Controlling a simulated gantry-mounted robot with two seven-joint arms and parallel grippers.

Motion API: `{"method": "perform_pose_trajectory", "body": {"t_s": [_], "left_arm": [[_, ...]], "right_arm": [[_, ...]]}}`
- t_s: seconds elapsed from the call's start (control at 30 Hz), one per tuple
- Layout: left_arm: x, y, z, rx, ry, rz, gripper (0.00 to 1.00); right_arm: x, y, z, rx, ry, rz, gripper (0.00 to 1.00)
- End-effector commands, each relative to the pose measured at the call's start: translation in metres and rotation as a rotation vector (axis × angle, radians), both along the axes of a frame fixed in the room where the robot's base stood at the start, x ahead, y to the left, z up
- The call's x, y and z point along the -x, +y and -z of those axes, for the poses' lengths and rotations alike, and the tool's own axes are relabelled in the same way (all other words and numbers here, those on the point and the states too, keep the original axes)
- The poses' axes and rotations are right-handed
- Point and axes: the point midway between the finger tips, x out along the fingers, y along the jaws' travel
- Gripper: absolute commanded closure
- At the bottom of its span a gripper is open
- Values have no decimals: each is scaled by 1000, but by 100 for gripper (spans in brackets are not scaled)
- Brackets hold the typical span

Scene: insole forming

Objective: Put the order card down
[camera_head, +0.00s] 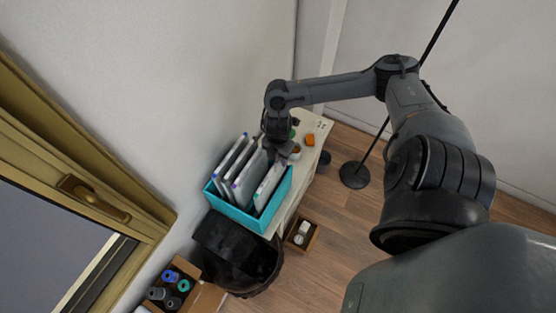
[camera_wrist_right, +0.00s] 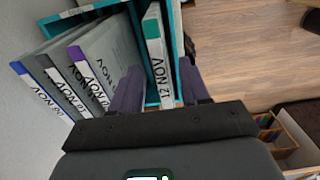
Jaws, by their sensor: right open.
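My right gripper (camera_head: 281,150) is open over the far end of the teal crate (camera_head: 236,213). In the right wrist view its two fingers (camera_wrist_right: 160,88) are spread apart, with the spine of a folder marked "12 NOV" (camera_wrist_right: 157,52) showing between and beyond them; I cannot tell whether they touch it. Several other upright folders with coloured corners (camera_wrist_right: 92,75) stand to its left in the crate. A small pale patch with dark marks (camera_head: 320,126) lies at the far end of the cream worktop; I cannot tell whether it is the order card. My left gripper is out of view.
An orange item (camera_head: 309,140) and a small jar (camera_head: 295,153) sit on the worktop beyond the crate. A spool box stands lower left. The wall is close left.

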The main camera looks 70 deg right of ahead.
Motion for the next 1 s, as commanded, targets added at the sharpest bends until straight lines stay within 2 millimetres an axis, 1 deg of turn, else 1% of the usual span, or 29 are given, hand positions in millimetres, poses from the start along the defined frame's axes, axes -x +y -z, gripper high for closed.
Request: {"method": "perform_pose_trajectory", "body": {"t_s": [0.03,0.2,0.4,0.53,0.6,0.67,0.77,0.83,0.87,0.9,0.97,1.0], "left_arm": [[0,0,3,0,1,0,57],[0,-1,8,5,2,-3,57],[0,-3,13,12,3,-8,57],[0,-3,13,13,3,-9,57],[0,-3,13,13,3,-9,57],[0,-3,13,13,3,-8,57],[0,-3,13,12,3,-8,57],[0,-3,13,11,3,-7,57],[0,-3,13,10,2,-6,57],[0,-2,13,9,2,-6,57],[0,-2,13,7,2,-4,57],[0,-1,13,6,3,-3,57]], "right_arm": [[-1,-1,-9,3,-3,-3,54],[-1,-1,-42,4,-4,-3,54],[0,-1,-76,3,-3,-2,54],[0,-1,-92,3,-2,-1,54],[-1,2,-95,-1,-4,-4,54],[-3,8,-94,-11,-15,-12,54],[-12,32,-82,-46,-64,-45,54],[-22,61,-68,-89,-127,-73,54],[-27,77,-61,-111,-162,-83,54],[-34,100,-53,-143,-215,-92,54],[-44,139,-44,-196,-305,-86,54],[-50,165,-40,-231,-367,-67,54]]}}
